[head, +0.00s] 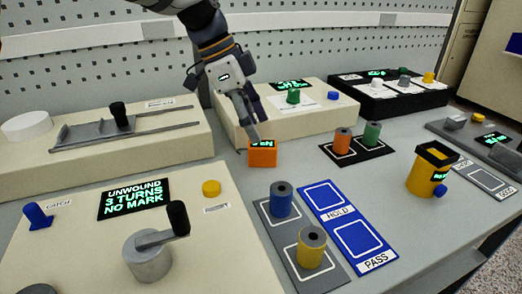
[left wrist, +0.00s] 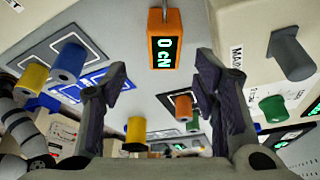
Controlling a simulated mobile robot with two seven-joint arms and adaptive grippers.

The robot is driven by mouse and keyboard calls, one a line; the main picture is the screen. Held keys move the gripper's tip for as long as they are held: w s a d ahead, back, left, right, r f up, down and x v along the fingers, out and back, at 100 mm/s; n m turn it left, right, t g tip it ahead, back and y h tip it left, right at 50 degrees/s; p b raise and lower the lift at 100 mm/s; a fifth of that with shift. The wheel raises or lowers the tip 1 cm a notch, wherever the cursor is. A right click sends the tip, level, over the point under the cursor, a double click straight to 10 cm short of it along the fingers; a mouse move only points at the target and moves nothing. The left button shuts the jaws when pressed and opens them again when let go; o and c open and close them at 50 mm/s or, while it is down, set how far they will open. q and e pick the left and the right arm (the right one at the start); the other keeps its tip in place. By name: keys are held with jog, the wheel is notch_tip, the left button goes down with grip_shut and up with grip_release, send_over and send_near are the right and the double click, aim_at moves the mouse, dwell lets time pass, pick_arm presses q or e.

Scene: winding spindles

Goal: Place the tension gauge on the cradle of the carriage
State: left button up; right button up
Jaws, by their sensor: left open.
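The tension gauge is an orange block (head: 262,155) with a dark display on the grey table, in front of the rear middle cream housing. In the left wrist view the gauge (left wrist: 163,42) reads "0 cN" and lies ahead of the fingertips. My left gripper (head: 250,125) comes down from above, just over and behind the gauge; its fingers (left wrist: 160,80) are open with nothing between them. The carriage (head: 97,131) is a grey plate with a black knob (head: 118,110) on two rails at the left rear. I cannot make out its cradle clearly. My right gripper is out of view.
A winding unit with a crank (head: 148,254) stands front left; its display reads "UNWOUND 3 TURNS NO MARK". Blue (head: 281,199) and yellow (head: 311,248) spools stand beside the blue HOLD/PASS mat (head: 343,213). Orange (head: 342,141) and green spools stand right of the gauge. A yellow container (head: 425,180) is further right.

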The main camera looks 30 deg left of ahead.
aim_at(261, 144)
pick_arm(q)
jog(key=x, duration=0.6)
jog(key=shift+w+a+f, duration=0.2)
jog(key=shift+a+f, duration=0.05)
jog(key=shift+f, duration=0.15)
jog(key=shift+r, duration=0.1)
grip_shut()
